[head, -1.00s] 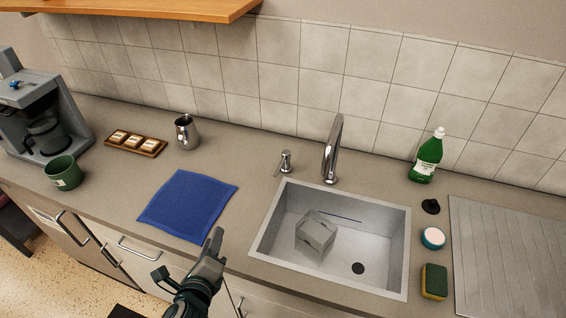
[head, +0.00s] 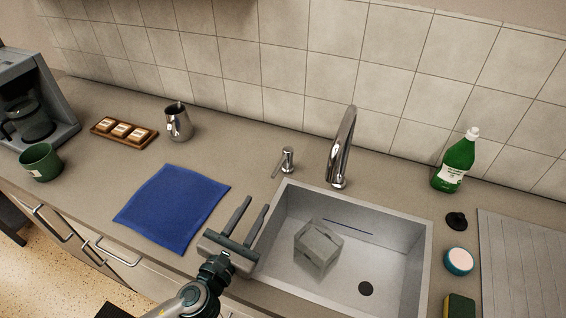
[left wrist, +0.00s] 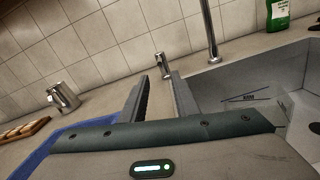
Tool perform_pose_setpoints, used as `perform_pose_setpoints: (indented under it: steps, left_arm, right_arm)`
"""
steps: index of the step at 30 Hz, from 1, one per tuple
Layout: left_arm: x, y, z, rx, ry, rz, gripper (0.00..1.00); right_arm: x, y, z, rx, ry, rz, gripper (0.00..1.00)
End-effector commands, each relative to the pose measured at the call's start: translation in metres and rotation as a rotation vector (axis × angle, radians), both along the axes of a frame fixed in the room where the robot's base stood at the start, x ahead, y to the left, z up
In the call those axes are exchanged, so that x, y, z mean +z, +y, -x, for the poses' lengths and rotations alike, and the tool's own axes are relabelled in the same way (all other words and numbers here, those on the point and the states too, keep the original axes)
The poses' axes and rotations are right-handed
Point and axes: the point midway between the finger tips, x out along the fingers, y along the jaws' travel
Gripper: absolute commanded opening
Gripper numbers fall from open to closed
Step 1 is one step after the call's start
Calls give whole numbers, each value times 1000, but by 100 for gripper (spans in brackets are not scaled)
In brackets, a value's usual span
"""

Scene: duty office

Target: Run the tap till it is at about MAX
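The chrome tap (head: 342,148) stands behind the sink (head: 424,262), its spout over the basin; no water stream shows. A small chrome fitting with a short top (head: 287,160) stands left of the tap; I cannot tell if it is the tap's lever. A dark line (head: 348,227) runs along the sink's back wall; in the left wrist view the line (left wrist: 246,100) has small lettering by it, too blurred to read surely. A clear grey block-like vessel (head: 318,246) sits in the basin. My left gripper (head: 257,202) is open and empty at the sink's front-left corner.
A blue cloth (head: 172,208) lies left of my gripper. A steel jug (head: 178,123), wooden tray (head: 124,131), green mug (head: 41,162) and coffee machine (head: 38,100) are farther left. A green bottle (head: 457,163), black stopper (head: 456,220), round tub (head: 459,261) and sponge (head: 459,306) are right.

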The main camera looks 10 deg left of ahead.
Motion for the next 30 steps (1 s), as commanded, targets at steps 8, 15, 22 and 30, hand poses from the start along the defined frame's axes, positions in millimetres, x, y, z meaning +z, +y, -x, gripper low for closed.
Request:
perform_pose_setpoints:
  steps: [8,15,22,30]
  left_arm:
    - [1,0,-2,2,0,2,28]
    - [2,-3,-17,2,0,2,28]
    - [3,-9,-50,3,0,3,28]
    - [3,-19,-98,3,0,2,28]
  right_arm:
    - [1,6,22,-2,27,-5,85]
    - [6,13,7,-4,9,-13,85]
    - [16,11,5,-3,5,-10,85]
    - [28,5,9,-1,10,-4,85]
